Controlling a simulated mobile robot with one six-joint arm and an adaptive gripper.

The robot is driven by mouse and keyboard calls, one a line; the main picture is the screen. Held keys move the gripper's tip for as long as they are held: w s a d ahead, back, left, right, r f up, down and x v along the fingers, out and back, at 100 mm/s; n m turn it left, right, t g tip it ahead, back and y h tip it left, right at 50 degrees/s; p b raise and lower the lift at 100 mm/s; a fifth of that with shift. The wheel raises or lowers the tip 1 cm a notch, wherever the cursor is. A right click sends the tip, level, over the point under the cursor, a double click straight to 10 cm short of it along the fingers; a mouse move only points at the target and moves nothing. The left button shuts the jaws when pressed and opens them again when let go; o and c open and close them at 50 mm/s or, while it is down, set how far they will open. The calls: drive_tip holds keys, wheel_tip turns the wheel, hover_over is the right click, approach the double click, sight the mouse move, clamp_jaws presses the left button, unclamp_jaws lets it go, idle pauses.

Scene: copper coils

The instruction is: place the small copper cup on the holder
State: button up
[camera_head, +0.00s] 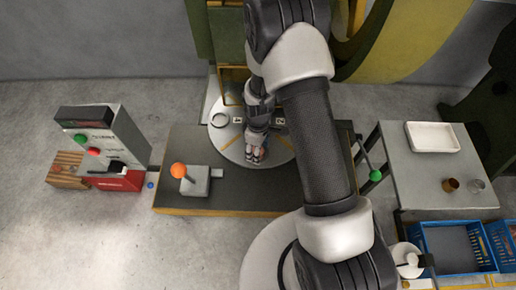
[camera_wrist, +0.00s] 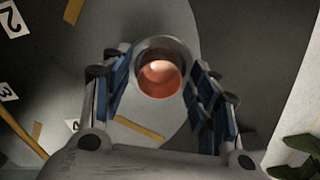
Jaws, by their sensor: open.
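In the wrist view a small copper cup (camera_wrist: 160,82) lies between the two fingers of my gripper (camera_wrist: 163,78). A grey ring-shaped holder (camera_wrist: 174,45) shows around the cup's upper side. The cup appears within the ring, but I cannot tell how deep it sits. The fingers are open, one on each side, with gaps to the cup. In the head view my gripper (camera_head: 256,156) points down over the pale round plate (camera_head: 230,142). The cup and holder there are mostly hidden by my gripper and too small to make out.
The round plate has numbered labels and yellow stripes; another ring (camera_head: 220,120) sits on its left. An orange-knobbed lever box (camera_head: 190,180) stands at the left front. A side table (camera_head: 425,170) at the right holds a white tray (camera_head: 432,137), a brown cup (camera_head: 450,185) and a clear cup (camera_head: 476,186).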

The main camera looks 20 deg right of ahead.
drive_tip(key=s+r+m+t+p, duration=0.1)
drive_tip(key=s+r+m+p, duration=0.15)
drive_tip(key=r, duration=1.35)
drive_tip(key=s+r+m+t+p, duration=0.1)
drive_tip(key=s+r+m+p, duration=0.15)
drive_tip(key=r, duration=1.25)
drive_tip(key=s+r+m+t, duration=0.1)
drive_tip(key=s+r+m, duration=0.1)
drive_tip(key=s+r, duration=0.3)
drive_tip(key=s+r+m+t, duration=0.1)
drive_tip(key=s+r+m, duration=0.2)
drive_tip(key=s+r, duration=0.3)
drive_tip(key=s, duration=0.5)
drive_tip(key=shift+s+t+b, duration=0.25)
drive_tip(key=shift+t+b, duration=0.05)
drive_tip(key=shift+b, duration=0.05)
drive_tip(key=shift+d, duration=0.1)
